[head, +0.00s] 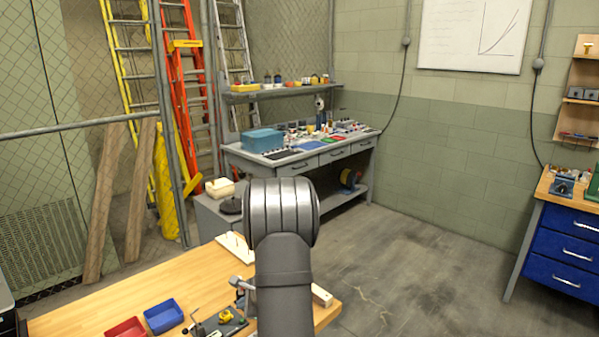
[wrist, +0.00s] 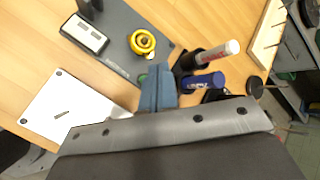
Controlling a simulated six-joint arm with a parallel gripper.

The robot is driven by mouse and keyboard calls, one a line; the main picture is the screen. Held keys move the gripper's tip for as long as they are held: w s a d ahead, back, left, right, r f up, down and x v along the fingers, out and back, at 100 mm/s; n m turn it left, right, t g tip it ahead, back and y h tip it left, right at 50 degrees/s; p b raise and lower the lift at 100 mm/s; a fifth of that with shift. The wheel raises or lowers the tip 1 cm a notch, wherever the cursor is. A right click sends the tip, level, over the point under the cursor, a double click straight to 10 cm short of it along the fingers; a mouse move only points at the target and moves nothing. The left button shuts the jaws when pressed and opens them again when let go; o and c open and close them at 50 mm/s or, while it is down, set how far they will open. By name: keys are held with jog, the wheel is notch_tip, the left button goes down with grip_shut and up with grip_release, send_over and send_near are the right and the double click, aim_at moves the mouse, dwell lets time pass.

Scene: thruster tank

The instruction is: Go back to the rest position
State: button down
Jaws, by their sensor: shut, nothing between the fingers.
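My gripper shows in the wrist view as two blue-grey fingers (wrist: 158,88) pressed together, with nothing between them. It is over the wooden workbench (wrist: 190,20), near a dark grey plate (wrist: 115,45) that carries a yellow ring-shaped part (wrist: 142,42). How high the fingertips are above the bench is hard to tell. In the head view my own arm stands upright in the middle and hides the gripper. The same bench (head: 90,309) shows at the lower left there.
Beside the fingers are a red-and-white marker (wrist: 218,52) and a blue marker (wrist: 203,83) in dark holders. A white plate (wrist: 62,108) lies left. A red bin (head: 126,329), a blue bin (head: 164,316) and a pegged white board (head: 236,246) are on the bench. Open floor (head: 420,270) lies right.

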notch_tip(320, 180, down, 4)
jog(key=shift+f, duration=0.15)
jog(key=a+r+n+g+h, duration=0.1)
jog(key=r+n, duration=0.5)
jog(key=n, duration=0.6)
jog(key=s+a+r+n+g+h, duration=0.1)
jog(key=a+r+n+g, duration=0.2)
jog(key=r+n, duration=0.3)
jog(key=n, duration=0.5)
jog(key=shift+s+r+n, duration=0.15)
jog(key=shift+r+n, duration=0.15)
jog(key=shift+n, duration=0.1)
